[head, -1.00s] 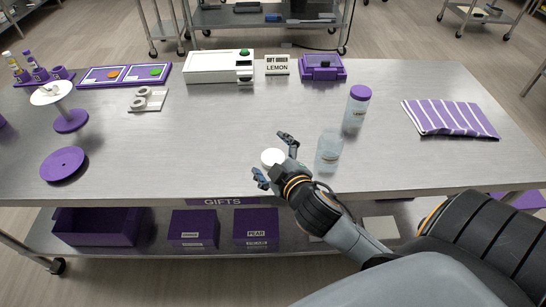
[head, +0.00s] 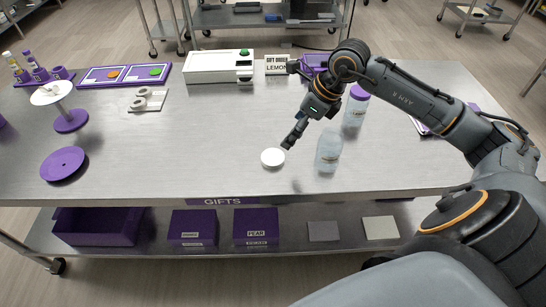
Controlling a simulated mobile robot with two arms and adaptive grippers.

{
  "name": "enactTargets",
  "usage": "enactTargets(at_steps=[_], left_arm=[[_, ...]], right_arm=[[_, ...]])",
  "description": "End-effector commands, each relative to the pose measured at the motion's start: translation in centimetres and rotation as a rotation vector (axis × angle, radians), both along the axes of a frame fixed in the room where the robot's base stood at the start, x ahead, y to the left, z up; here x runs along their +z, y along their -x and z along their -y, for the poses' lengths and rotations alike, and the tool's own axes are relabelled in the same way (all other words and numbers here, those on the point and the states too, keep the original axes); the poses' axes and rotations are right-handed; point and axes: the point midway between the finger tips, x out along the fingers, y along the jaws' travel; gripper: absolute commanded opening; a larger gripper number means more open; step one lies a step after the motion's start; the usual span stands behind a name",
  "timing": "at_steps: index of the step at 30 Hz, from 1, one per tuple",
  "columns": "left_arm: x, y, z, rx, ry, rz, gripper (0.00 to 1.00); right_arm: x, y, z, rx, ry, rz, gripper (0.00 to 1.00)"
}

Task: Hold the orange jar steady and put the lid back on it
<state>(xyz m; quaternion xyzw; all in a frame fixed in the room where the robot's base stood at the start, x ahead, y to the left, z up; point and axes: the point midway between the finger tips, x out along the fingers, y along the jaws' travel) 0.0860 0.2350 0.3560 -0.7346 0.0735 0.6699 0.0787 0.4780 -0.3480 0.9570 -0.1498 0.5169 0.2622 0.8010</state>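A round white lid (head: 272,158) lies flat on the steel table near its front edge. A clear jar (head: 329,152) stands upright to the right of it, with no coloured lid visible on top. A second clear jar (head: 354,112) with a purple lid (head: 359,92) stands behind it, partly covered by my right arm. I cannot read a flavour on either jar. My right gripper (head: 291,141) points down and left, just above and behind the white lid and apart from it. Its fingers overlap in this view, so their opening is unclear. My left gripper is not in view.
A white machine with a green button (head: 219,68), a LEMON sign (head: 277,65) and a purple device (head: 313,64) stand at the back. A purple disc (head: 64,164) and a stand (head: 71,120) are at the left. The table's middle left is clear.

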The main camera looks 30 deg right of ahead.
Motion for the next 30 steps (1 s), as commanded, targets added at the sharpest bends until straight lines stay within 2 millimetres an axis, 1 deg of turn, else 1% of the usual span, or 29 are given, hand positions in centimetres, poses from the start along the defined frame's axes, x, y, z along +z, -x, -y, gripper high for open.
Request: enactTargets(at_steps=[1,3,11,14,17,21,24,27,30], left_arm=[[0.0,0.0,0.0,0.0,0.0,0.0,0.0],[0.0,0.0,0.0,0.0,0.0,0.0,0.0],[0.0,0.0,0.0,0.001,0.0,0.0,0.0],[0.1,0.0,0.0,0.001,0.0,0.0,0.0],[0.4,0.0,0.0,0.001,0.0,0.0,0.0],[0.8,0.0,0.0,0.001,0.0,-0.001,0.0],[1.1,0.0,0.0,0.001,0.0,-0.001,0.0],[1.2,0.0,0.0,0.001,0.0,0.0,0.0],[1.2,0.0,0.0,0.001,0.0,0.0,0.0]], right_arm=[[0.1,0.1,0.9,-0.007,0.031,-0.008,0.91],[0.2,0.2,1.4,-0.011,0.052,-0.015,0.91],[0.1,0.2,1.4,-0.01,0.051,-0.017,0.91],[-0.4,0.1,1.2,-0.01,0.049,-0.019,0.91],[-1.7,-0.4,0.8,-0.01,0.045,-0.02,0.91],[-4.3,-1.3,0.2,-0.01,0.044,-0.021,0.91],[-6.0,-1.9,-0.2,-0.011,0.045,-0.019,0.91],[-7.2,-2.3,-0.5,-0.01,0.046,-0.019,0.91],[-7.7,-2.5,-0.6,-0.01,0.049,-0.017,0.91]])
